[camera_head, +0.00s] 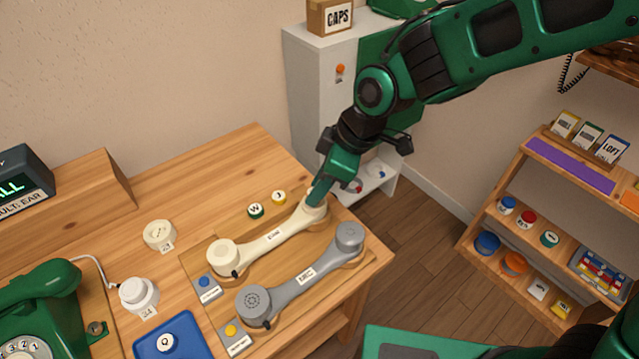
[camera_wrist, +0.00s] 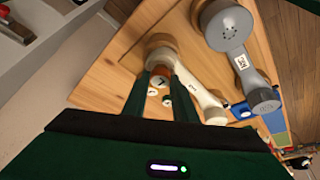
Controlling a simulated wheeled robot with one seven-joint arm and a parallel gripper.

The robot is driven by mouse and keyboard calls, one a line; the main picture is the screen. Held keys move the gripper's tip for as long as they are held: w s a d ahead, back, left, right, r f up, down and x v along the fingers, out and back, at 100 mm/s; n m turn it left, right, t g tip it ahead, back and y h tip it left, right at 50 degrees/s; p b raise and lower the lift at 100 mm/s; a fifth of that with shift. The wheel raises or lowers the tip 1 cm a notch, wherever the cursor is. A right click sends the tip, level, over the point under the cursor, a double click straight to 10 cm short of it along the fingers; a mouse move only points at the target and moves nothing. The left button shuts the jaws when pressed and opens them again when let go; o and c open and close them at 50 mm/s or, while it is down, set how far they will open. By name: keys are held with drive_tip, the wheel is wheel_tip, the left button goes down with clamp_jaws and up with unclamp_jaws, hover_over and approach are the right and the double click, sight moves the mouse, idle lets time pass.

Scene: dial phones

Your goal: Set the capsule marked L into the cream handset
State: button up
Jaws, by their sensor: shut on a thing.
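The cream handset (camera_head: 272,236) lies on a wooden board, with its open far end at the board's right. It also shows in the wrist view (camera_wrist: 202,97). My gripper (camera_head: 314,202) points down at that far end, its fingertips at the cup. In the wrist view my gripper (camera_wrist: 160,72) has its two green fingers close together over the same end.
A grey handset (camera_head: 302,274) lies alongside, nearer the front. Capsules W (camera_head: 256,210) and J (camera_head: 279,197) stand behind the cream handset. Capsule Q (camera_head: 166,342) is on a blue tray (camera_head: 180,326). Two cream caps and a green phone (camera_head: 42,300) are left.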

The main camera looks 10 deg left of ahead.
drive_tip(key=shift+f, duration=0.35)
idle(0.3)
drive_tip(key=o, duration=1)
drive_tip(key=v, duration=1)
drive_tip(key=shift+d+r, duration=0.2)
drive_tip(key=shift+r, duration=0.1)
drive_tip(key=shift+d, duration=0.1)
